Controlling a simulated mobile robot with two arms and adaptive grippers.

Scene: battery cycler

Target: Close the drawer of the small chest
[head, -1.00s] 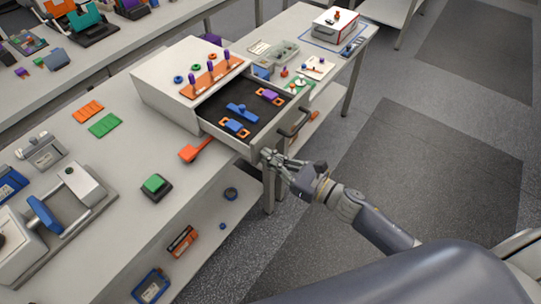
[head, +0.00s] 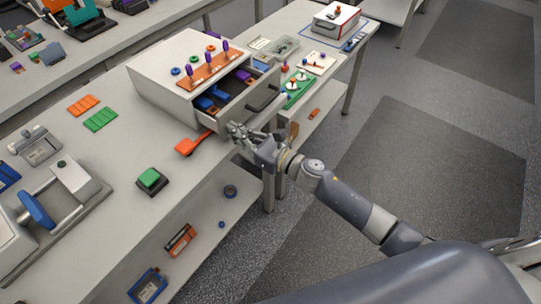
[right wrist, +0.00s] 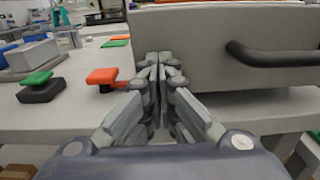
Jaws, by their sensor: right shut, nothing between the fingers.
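The small chest (head: 160,78) is a white box on the workbench. Its drawer (head: 246,103) stands partly out, with blue, orange and purple parts inside on a dark lining. The drawer has a dark bar handle (head: 263,96), which also shows in the right wrist view (right wrist: 270,55). My right gripper (head: 236,132) is shut and empty, at the left part of the drawer front. In the right wrist view its fingertips (right wrist: 158,62) are at the drawer front (right wrist: 195,50), left of the handle; contact looks likely but is not clear. My left gripper is not in view.
An orange-handled tool (head: 190,145) lies on the bench left of the drawer. A green button block (head: 150,180) stands nearer. An orange rack with purple pegs (head: 210,70) sits on the chest top. Open floor (head: 420,170) lies to the right.

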